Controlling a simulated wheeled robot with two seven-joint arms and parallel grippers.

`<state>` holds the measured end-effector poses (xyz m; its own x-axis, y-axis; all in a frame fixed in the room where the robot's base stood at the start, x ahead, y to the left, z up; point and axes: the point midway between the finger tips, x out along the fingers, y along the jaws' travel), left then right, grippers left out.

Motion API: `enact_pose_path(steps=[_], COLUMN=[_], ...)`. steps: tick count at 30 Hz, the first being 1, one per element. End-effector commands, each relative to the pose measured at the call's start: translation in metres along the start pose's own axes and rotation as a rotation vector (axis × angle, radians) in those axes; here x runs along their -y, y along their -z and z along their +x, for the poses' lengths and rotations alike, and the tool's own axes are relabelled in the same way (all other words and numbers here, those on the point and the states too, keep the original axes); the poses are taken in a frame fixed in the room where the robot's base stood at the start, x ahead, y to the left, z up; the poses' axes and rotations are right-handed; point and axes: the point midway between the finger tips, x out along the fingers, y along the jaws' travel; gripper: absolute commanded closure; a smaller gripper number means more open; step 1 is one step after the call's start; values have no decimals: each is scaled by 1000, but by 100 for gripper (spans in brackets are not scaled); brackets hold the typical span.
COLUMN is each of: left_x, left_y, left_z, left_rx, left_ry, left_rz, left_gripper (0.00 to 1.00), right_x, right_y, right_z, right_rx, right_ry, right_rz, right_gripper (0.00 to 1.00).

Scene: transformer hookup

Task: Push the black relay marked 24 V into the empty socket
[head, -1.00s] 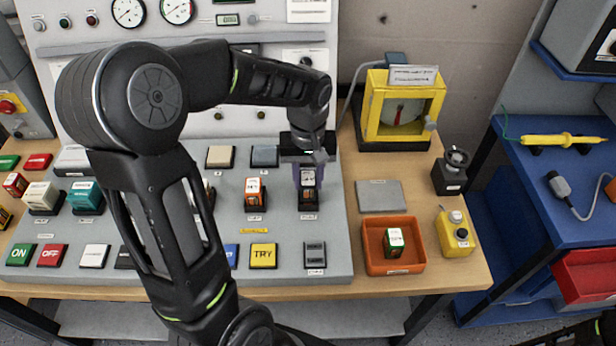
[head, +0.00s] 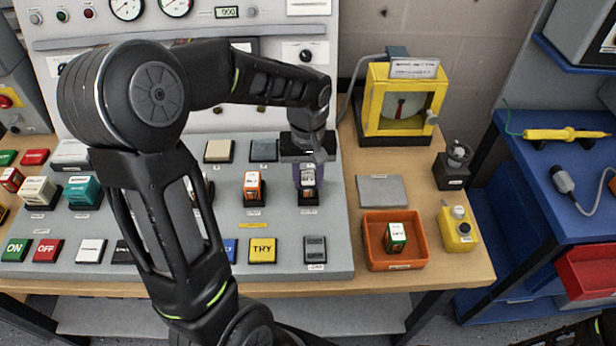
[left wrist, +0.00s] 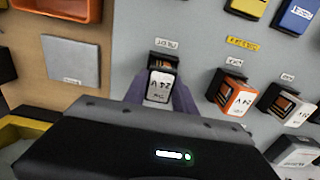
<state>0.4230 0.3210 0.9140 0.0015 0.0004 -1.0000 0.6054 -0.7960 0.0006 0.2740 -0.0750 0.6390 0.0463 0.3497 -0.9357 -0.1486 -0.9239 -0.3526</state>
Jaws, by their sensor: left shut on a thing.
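My left gripper (head: 308,176) is shut on the black relay (left wrist: 159,86), with a purple finger on each side of it. The relay's white top reads 24 V, upside down in the left wrist view. The relay stands at the far right socket (left wrist: 164,60) of the panel's relay row, and its lower part shows below the fingers in the head view (head: 308,193). The fingers hide part of the join, so I cannot tell how deep the relay sits. My right gripper is out of view.
An orange relay (head: 253,188) stands just left of the held one. An orange bin (head: 420,262) with a green and white relay (head: 395,237) lies to the right. A grey plate (head: 380,190) and yellow meter (head: 400,105) stand behind the bin.

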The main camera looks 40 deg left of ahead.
Motion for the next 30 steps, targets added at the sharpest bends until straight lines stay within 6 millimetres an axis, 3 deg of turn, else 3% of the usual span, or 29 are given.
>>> enact_pose_path(steps=[4,5,13,23,30], left_x=[0,0,0,0,0], left_y=[-1,-1,0,0,0], left_z=[2,2,2,0,-19], left_rx=[2,2,2,1,1], left_ry=[1,1,1,1,1], left_rz=[0,0,0,0,0], left_gripper=[100,66,44,42,42], right_x=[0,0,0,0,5], right_y=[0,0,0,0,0], right_z=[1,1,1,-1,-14], right_rx=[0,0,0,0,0], right_ry=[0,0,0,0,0], right_rz=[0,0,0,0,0], right_gripper=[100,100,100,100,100])
